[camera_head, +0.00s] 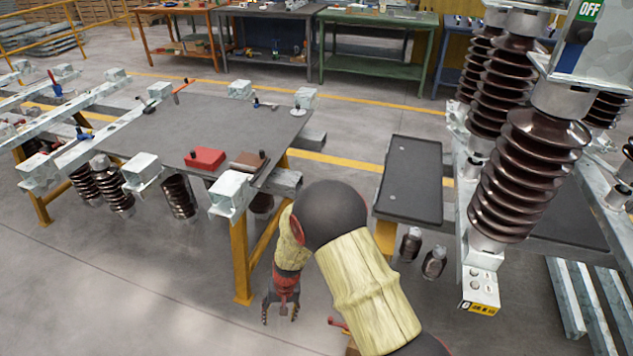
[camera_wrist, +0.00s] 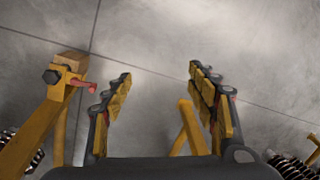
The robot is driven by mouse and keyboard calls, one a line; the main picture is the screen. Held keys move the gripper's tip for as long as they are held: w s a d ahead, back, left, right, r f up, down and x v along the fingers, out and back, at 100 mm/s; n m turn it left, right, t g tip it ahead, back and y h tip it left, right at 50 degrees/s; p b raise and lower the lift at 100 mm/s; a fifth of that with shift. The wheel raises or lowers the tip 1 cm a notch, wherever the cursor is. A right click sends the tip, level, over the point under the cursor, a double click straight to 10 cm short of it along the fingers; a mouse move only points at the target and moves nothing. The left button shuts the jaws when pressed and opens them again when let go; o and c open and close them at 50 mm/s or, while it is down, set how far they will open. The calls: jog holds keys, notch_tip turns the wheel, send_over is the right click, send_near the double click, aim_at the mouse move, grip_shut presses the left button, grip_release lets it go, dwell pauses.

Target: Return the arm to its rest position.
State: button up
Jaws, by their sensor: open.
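My gripper (camera_head: 281,308) hangs low over the grey floor in the head view, beside the yellow legs of the left table frame. In the wrist view my gripper (camera_wrist: 160,90) points down with its two yellow-padded fingers spread apart.
The table (camera_head: 195,125) at left holds a red box (camera_head: 205,159), a brown block (camera_head: 247,162) and small tools. A dark tray (camera_head: 413,165) and tall ribbed insulators (camera_head: 527,170) stand at right. A yellow leg (camera_head: 241,262) is close to my gripper. Floor is clear at lower left.

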jog(key=s+d+r+t+p, duration=0.1)
jog(key=s+d+r, duration=0.6)
jog(key=r, duration=1)
jog(key=s+d+r+t+h+p, duration=0.1)
jog(key=s+d+r, duration=0.5)
jog(key=d+r, duration=0.7)
jog(key=s+d+r+m+t+h+p, duration=0.1)
jog(key=s+d+r+t, duration=0.3)
jog(key=r, duration=1.7)
jog(key=s+d+p, duration=0.1)
jog(key=s+d, duration=0.2)
jog(key=d, duration=0.4)
jog(key=shift+s+t, duration=0.3)
jog(key=shift+s, duration=0.05)
